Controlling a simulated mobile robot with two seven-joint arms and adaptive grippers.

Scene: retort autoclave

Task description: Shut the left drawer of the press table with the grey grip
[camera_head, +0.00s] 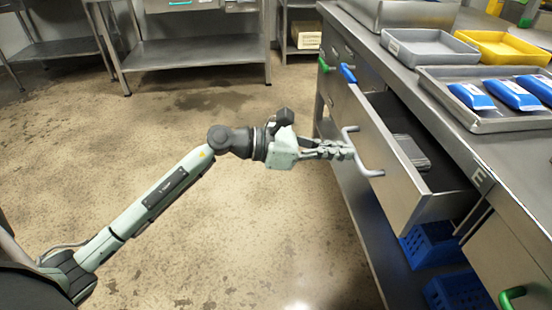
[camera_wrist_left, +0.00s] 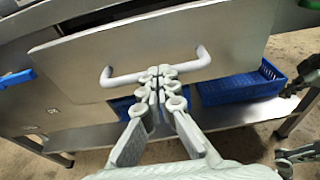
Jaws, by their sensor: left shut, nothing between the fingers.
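The left drawer (camera_head: 385,150) of the press table stands pulled out, its steel front facing my left arm. Its grey grip (camera_head: 371,173) is a bar handle, also across the drawer front in the left wrist view (camera_wrist_left: 195,61). My left gripper (camera_head: 349,151) is shut and empty, its fingertips at the middle of the grip. In the left wrist view the fingertips (camera_wrist_left: 160,76) overlap the bar; whether they touch it or the front I cannot tell. Dark parts at that view's right edge may belong to my right arm; its gripper state cannot be made out.
A grey flat item (camera_head: 411,152) lies in the drawer. Blue crates (camera_head: 432,246) stand on the shelf below. On the table top are a tray (camera_head: 500,122) with blue packs, a grey tray (camera_head: 428,49) and a yellow tray (camera_head: 503,48). Floor left of the table is clear.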

